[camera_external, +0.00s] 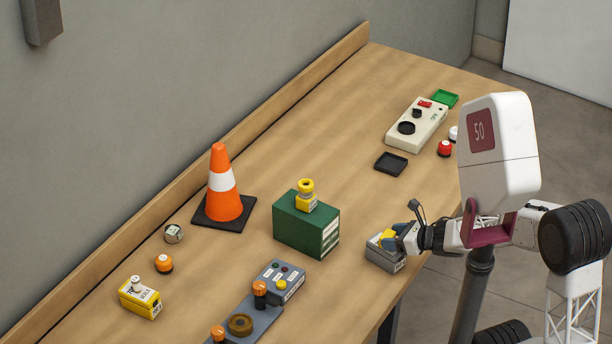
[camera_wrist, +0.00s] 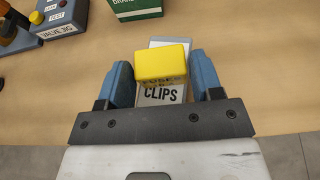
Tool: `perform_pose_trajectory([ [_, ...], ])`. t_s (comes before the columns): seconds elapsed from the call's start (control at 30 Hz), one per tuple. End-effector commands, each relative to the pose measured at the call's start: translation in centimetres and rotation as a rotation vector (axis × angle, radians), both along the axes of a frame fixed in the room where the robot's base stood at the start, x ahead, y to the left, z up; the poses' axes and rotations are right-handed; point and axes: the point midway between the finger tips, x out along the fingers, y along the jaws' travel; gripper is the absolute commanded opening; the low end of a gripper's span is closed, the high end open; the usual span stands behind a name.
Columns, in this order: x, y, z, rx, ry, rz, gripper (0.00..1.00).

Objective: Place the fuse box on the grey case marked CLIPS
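The fuse box is a small yellow block (camera_external: 388,238) with a partly hidden label on its front. The grey case (camera_external: 384,257) is at the table's front edge, directly under the fuse box. Its CLIPS label shows in the wrist view on the grey case (camera_wrist: 162,96). The fuse box is over the case's top; I cannot tell whether it touches it.
A green case (camera_external: 305,228) with a yellow item on top stands left of the grey case. A grey button box (camera_external: 280,281) is nearer the camera. An orange cone (camera_external: 222,190) stands behind. A black tray (camera_external: 391,163) and a white control box (camera_external: 416,126) are farther right.

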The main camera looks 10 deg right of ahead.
Motion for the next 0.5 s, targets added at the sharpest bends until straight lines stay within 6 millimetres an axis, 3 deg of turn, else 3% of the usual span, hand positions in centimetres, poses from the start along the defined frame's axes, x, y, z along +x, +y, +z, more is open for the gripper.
perform_pose_trajectory([
  [0.03,0.01,0.01,0.02,0.0,0.0,0.0,0.68],
  [0.1,0.01,0.01,0.02,0.0,0.0,0.0,0.78],
  [0.5,0.01,0.0,0.28,0.0,0.0,0.0,0.78],
])
